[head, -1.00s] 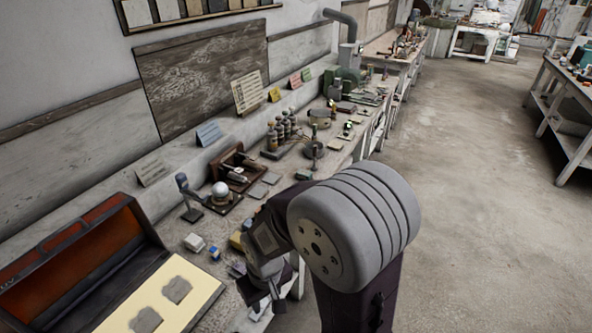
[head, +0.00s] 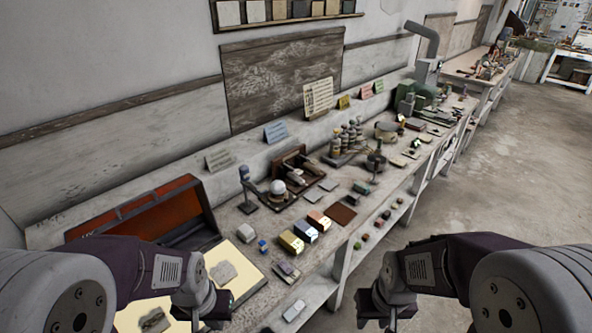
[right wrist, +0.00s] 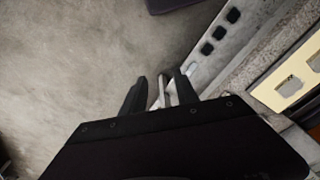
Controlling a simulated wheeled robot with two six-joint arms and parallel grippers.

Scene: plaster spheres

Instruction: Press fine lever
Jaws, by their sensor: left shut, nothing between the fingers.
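A brown wooden stand with two grey lever-like parts (head: 297,166) sits on the bench beside the white plaster sphere (head: 278,187); I cannot tell which part is the fine lever. The sphere sits on a dark base next to a grey upright post (head: 245,180). My left gripper (head: 207,318) is shut and empty over the near left of the bench, well short of the stand. My right gripper (head: 376,312) is in front of the bench, over the floor. In the right wrist view its fingers (right wrist: 160,95) are apart, with nothing clearly held between them.
An open orange-lined case (head: 150,222) with a pale panel stands at the left. Bottles (head: 350,135) and a green machine (head: 412,92) stand farther back.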

